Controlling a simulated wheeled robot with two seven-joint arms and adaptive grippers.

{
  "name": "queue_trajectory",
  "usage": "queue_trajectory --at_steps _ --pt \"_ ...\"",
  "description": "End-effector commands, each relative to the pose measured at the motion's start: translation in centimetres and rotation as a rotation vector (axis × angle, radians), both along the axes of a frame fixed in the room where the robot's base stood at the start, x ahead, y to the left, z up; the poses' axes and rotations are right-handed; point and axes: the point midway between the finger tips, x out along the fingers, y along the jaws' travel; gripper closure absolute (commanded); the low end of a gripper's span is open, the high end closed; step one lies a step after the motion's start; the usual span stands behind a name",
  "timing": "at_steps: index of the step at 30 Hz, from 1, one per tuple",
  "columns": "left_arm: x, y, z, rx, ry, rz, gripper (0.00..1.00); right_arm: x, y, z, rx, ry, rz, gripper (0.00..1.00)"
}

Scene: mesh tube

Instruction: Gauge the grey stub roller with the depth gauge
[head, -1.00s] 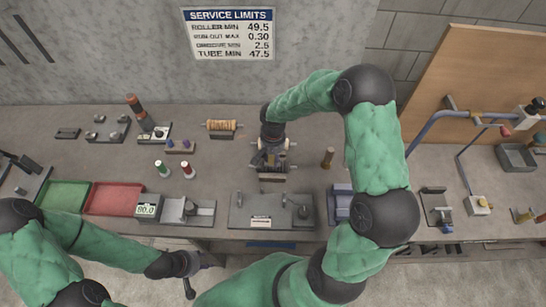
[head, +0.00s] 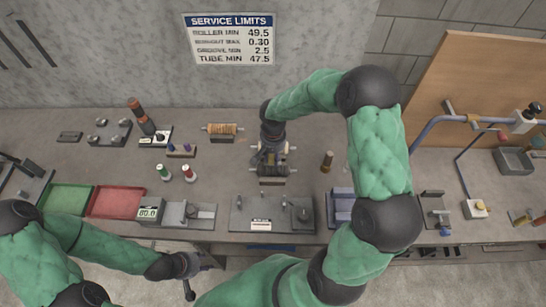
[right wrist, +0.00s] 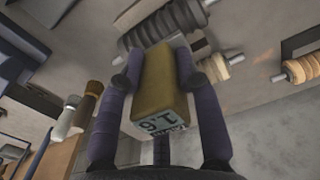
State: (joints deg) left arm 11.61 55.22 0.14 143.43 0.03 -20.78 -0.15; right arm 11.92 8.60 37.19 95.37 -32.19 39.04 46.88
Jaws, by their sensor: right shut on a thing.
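The grey stub roller (head: 279,171), dark and ribbed, lies across its stand in mid-bench in the head view, partly hidden by my right gripper. It also shows at the top of the right wrist view (right wrist: 150,30). My right gripper (head: 266,158) points down over it. In the right wrist view its fingers are shut on the depth gauge (right wrist: 158,85), a yellow-brown block with a small digit display that I cannot read surely. The gauge's far end is close to the roller; I cannot tell whether they touch. My left gripper (head: 190,276) is empty and looks open at the bench's front edge.
A green tray (head: 67,198) and a red tray (head: 116,201) lie at left, beside a display unit reading 80.0 (head: 149,213). A grey plate fixture (head: 244,222) stands in front of the roller. A copper-coloured roller (head: 222,128) and a brown post (head: 327,161) stand nearby.

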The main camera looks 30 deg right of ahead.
Motion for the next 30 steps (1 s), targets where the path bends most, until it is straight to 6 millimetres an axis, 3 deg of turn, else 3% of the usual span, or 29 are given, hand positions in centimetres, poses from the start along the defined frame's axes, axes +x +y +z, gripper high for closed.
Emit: queue_trajectory --at_steps 21,30 --pt "0.0 0.0 2.1 0.0 0.0 0.0 0.6 0.0 0.0 3.8 0.0 -0.001 0.0 1.0" --pt "0.0 0.0 2.1 0.0 0.0 0.0 0.6 0.0 0.0 3.9 -0.001 -0.001 0.0 1.0"
